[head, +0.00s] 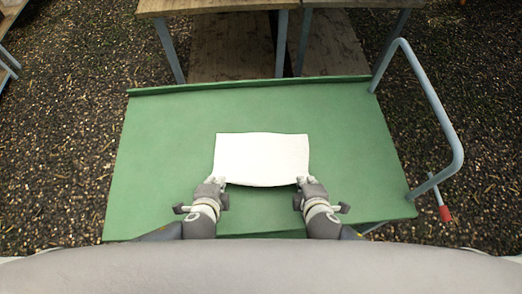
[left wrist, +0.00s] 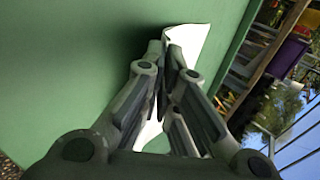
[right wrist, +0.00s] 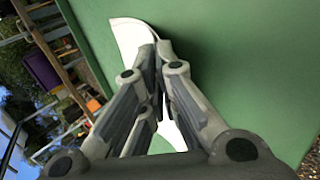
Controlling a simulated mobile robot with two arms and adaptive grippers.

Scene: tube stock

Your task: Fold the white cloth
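The white cloth (head: 261,158) lies on the green table top (head: 160,150) in the head view, as a wide rectangle with a slightly bowed near edge. My left gripper (head: 220,181) is at its near left corner, with the fingers closed together on the cloth. My right gripper (head: 301,181) is at the near right corner, closed in the same way. In the left wrist view the cloth (left wrist: 188,40) shows past the fingertips. It also shows past the fingertips in the right wrist view (right wrist: 130,35). The pinched corners are hidden by the fingers.
The green top is bare around the cloth, with a raised lip (head: 250,85) along its far edge. A grey tube handle (head: 440,110) with a red end stands at the right. A wooden table (head: 215,5) stands beyond the far edge.

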